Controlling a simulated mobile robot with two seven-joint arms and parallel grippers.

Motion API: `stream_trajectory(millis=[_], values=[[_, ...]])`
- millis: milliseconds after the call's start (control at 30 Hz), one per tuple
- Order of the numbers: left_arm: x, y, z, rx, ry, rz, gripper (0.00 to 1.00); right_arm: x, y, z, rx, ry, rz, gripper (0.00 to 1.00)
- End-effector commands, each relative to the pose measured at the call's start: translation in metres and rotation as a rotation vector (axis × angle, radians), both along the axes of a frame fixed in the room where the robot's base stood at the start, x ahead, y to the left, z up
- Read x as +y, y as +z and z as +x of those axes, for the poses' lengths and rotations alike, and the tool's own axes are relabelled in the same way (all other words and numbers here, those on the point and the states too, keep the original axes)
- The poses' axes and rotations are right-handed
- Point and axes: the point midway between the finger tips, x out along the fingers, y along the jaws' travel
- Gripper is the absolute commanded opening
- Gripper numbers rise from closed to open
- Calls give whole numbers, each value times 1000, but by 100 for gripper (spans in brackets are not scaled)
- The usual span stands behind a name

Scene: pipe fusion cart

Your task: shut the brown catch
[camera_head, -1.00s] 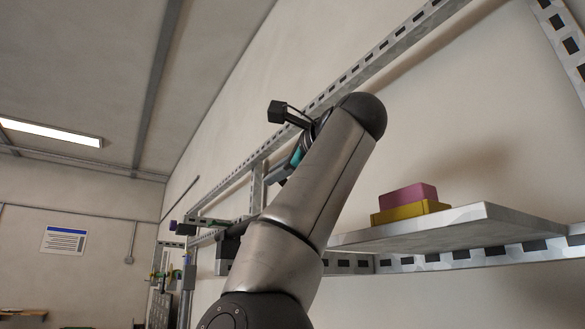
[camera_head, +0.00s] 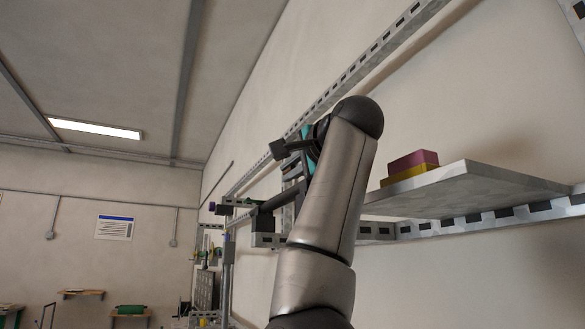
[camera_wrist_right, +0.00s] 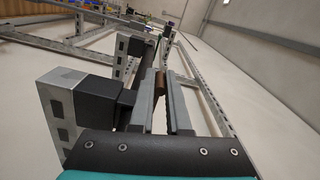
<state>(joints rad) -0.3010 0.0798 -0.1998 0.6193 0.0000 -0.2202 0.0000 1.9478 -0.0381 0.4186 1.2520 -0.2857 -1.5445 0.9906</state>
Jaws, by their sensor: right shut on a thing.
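My right gripper (camera_wrist_right: 160,92) shows in the right wrist view, with its two grey fingers reaching forward. It is shut on a small brown piece, which looks like the brown catch (camera_wrist_right: 159,78); only a narrow part of it shows between the fingertips. In the head view my right arm comes up from the bottom and bends away, and its forearm hides the fingers and the catch. I cannot tell the catch's angle. My left gripper is in neither view.
A dark block on a slotted metal post (camera_wrist_right: 60,110) stands close left of my fingers. Slotted rails run along the wall. In the head view a grey shelf (camera_head: 480,187) with a purple block (camera_head: 413,160) on a yellow block (camera_head: 402,176) lies right of my arm.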

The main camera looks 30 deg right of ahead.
Motion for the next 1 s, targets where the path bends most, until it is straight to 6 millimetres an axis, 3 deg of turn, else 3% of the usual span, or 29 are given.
stream_trajectory(millis=[467, 500, 767, 1000], values=[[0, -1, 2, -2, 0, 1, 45, -1, -2, 1, 3, -2, -15, 0], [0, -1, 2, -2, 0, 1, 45, -1, -2, 1, 3, -2, -14, 16], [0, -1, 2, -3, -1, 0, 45, -1, -1, 1, 2, -1, -14, 45], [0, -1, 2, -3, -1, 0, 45, 0, -1, 0, 1, -1, -14, 45]])
